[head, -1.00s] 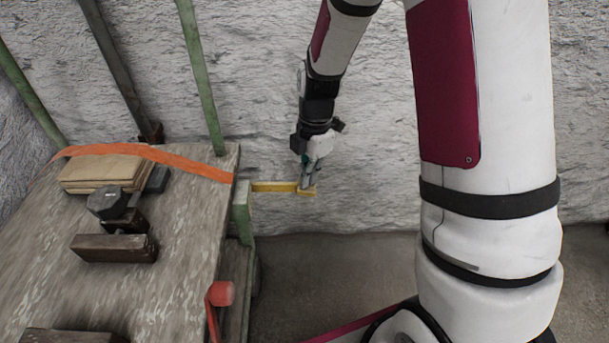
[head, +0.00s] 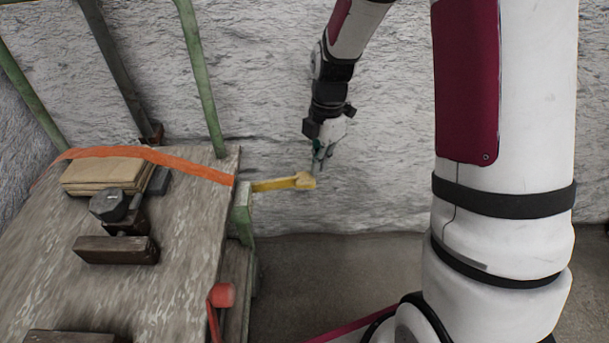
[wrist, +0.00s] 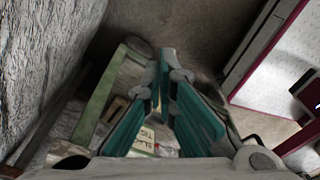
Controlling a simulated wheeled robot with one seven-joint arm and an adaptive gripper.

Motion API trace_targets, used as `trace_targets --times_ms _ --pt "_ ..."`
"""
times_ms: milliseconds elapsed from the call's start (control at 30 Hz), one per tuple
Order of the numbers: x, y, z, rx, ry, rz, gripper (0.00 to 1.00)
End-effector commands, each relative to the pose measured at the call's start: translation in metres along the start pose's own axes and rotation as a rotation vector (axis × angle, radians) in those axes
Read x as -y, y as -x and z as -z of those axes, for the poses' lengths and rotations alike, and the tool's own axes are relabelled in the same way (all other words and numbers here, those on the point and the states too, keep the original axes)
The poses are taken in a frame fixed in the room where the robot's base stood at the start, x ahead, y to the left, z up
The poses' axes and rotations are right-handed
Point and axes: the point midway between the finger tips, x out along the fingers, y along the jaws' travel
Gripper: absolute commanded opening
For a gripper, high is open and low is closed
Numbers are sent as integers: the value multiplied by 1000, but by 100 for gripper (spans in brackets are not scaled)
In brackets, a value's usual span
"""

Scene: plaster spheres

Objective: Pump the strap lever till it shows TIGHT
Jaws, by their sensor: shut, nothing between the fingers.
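The yellow lever (head: 280,184) sticks out to the right from the green ratchet post (head: 242,212) at the cart's edge, its free end tilted slightly up. The orange strap (head: 160,156) runs from there across the cart over some boards. My gripper (head: 317,172) is shut and empty, its tip at the lever's free end; I cannot tell whether they touch. In the wrist view its teal fingers (wrist: 168,62) are together at the tips. A pale label (wrist: 146,138) shows partly behind them, its lettering too small to read. The lever is not clear there.
The wooden cart top (head: 180,240) carries stacked boards (head: 100,175), a dark round-topped object (head: 110,205) and a dark block (head: 115,250). A red knob (head: 222,295) is at its near right edge.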

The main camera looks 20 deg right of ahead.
Motion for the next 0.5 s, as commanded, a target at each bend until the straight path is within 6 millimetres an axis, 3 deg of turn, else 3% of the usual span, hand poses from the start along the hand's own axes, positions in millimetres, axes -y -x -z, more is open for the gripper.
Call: trace_targets --times_ms 300,500 --pt "-1 66 -1 3 0 -5 0" --pt "0 92 0 2 0 -2 0"
